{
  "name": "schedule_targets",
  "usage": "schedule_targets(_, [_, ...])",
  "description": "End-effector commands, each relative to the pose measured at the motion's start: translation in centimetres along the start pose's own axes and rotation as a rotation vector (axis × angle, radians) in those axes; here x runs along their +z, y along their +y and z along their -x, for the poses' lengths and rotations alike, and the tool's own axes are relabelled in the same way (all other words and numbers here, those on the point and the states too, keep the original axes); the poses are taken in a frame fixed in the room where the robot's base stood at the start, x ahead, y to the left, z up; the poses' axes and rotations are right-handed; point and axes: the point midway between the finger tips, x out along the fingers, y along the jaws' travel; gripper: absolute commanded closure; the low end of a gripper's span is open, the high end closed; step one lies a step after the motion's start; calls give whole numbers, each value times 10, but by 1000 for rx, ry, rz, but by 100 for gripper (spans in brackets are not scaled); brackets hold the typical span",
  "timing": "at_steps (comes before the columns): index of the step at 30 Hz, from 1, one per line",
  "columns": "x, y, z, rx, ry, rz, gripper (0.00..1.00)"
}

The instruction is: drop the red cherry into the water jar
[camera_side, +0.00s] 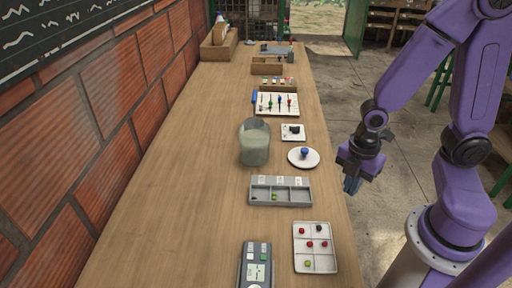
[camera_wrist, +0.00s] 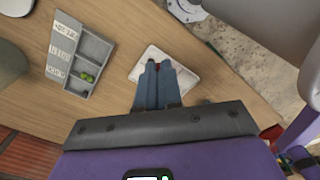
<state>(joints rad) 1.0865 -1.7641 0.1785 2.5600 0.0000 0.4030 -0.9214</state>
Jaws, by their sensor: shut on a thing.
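My gripper (camera_side: 352,186) hangs in the air near the table's right edge in the side view. Its blue fingers (camera_wrist: 158,66) are closed in the wrist view, with a small bit of red, the red cherry (camera_wrist: 157,65), showing between the tips. The side view does not show the held cherry. The water jar (camera_side: 254,143) is a clear glass with cloudy liquid, upright on the table, left of and apart from my gripper. Its rounded grey edge also shows at the left of the wrist view (camera_wrist: 10,62).
A white tray (camera_side: 299,256) holds several red, dark and green cherries at the front. A grey compartment tray (camera_side: 281,181) with green in it lies between it and the jar. A round white dish (camera_side: 312,161) and grey meter (camera_side: 256,252) stand nearby. Bare table lies left of the jar.

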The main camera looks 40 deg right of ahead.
Motion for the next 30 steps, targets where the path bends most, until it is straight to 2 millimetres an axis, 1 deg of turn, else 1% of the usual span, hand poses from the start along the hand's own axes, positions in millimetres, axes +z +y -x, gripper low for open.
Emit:
schedule_targets(7, [0,1,0,0,0,0,100])
schedule_targets(11, [-4,13,1,0,0,-2,100])
schedule_targets(14, [-11,36,4,1,1,-3,100])
schedule_targets(17, [-19,69,7,2,1,-4,100])
schedule_targets(18, [-21,83,9,3,1,-4,100])
schedule_targets(20, [-24,104,11,2,1,-4,100])
schedule_targets(21, [-26,118,13,2,1,-4,100])
schedule_targets(26, [-27,173,20,2,1,-4,100])
schedule_targets(30, [-23,219,26,1,0,-3,100])
